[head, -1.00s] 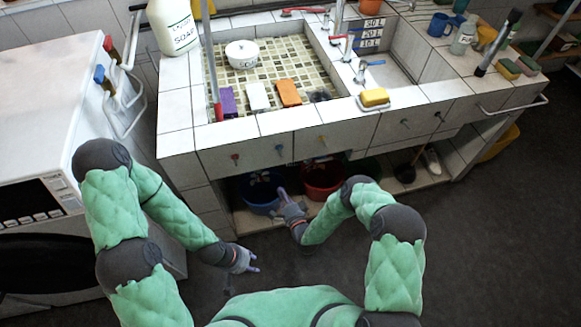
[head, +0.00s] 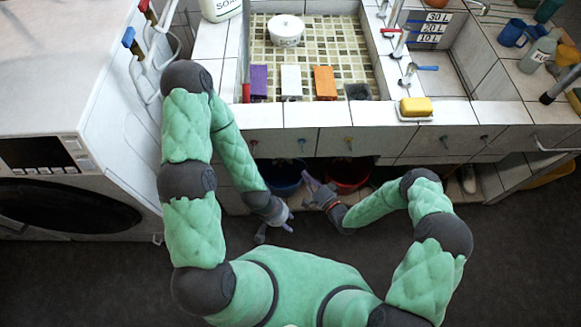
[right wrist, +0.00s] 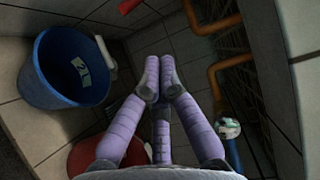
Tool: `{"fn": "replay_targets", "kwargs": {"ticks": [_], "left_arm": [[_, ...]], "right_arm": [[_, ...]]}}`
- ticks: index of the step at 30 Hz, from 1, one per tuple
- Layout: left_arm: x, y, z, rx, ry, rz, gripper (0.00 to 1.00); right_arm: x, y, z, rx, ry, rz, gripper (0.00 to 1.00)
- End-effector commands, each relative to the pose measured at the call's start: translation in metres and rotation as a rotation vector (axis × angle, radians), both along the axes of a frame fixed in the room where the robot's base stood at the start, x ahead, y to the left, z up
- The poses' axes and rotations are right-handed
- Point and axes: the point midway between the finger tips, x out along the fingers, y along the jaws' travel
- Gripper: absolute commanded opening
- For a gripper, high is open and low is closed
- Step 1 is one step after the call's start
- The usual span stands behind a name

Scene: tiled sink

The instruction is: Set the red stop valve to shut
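My right gripper (head: 314,186) reaches to the opening under the sink counter in the head view. In the right wrist view its purple fingers (right wrist: 160,80) have their tips together, with nothing seen between them. My left gripper (head: 283,217) is lower and to its left, in front of the counter; its finger opening is too small to judge. Several red parts show: a red handle (head: 144,6) at the left wall, a red tap lever (head: 389,30) on the sink ledge, and a red piece (right wrist: 128,5) at the right wrist view's top edge. I cannot tell which is the stop valve.
Under the counter are a blue bucket (right wrist: 55,85) and a red bucket (right wrist: 88,152). A washing machine (head: 75,130) stands left. The dark floor is clear.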

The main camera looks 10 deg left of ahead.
Motion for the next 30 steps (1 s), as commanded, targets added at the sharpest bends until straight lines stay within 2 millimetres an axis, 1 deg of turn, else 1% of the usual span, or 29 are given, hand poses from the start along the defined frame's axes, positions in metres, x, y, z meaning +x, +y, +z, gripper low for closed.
{"fn": "replay_targets", "kwargs": {"ticks": [1,8,12,15,21,30], "left_arm": [[0.000,0.000,-0.005,0.000,0.000,0.000,0.40],[0.000,0.000,-0.018,0.000,-0.001,0.000,0.40],[0.000,0.000,-0.024,0.000,-0.001,0.000,0.40],[0.000,0.000,-0.027,0.000,-0.001,0.000,0.40],[0.000,0.000,-0.029,0.000,-0.001,0.000,0.40],[0.000,0.000,-0.028,0.000,-0.001,0.000,0.40]], "right_arm": [[0.006,0.008,-0.002,-0.001,-0.003,0.004,0.00],[0.032,0.040,-0.005,0.000,-0.003,0.003,0.00],[0.029,0.058,-0.006,0.000,0.000,0.002,0.00],[0.029,0.067,-0.006,0.001,-0.001,0.000,0.00],[0.028,0.075,-0.006,0.001,0.001,-0.002,0.00],[0.028,0.076,-0.006,0.001,0.001,-0.002,0.00]]}}
